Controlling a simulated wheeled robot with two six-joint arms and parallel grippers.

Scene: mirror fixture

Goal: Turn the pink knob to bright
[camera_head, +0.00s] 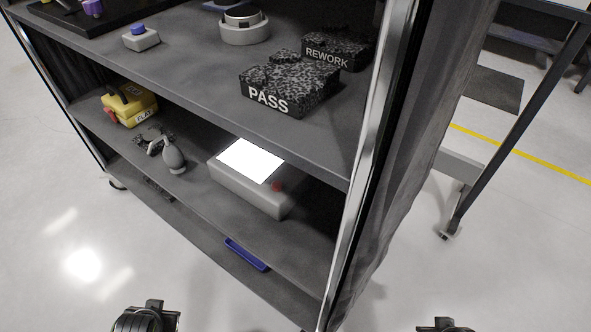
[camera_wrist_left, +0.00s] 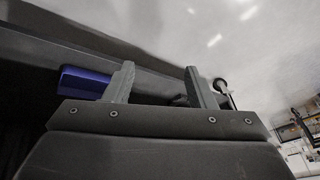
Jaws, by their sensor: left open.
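The pink knob (camera_head: 277,187) is small and reddish-pink. It sits at the right front of a grey box (camera_head: 249,196) with a lit white panel (camera_head: 250,160), on the middle shelf of the rack. My left gripper shows in the left wrist view (camera_wrist_left: 158,84) with its two fingers apart and nothing between them. In the head view only dark parts of my left arm show at the bottom edge, well below the box. Dark parts of my right arm show at the bottom right edge, and its fingers are out of sight. The knob is not visible in the left wrist view.
The upper shelf (camera_head: 190,62) overhangs the box, and a chrome post (camera_head: 366,140) stands to its right. A grey blower bulb (camera_head: 173,158) and a yellow case (camera_head: 130,103) stand left of it. A blue tray (camera_head: 246,253) lies on the lowest shelf. The floor in front is clear.

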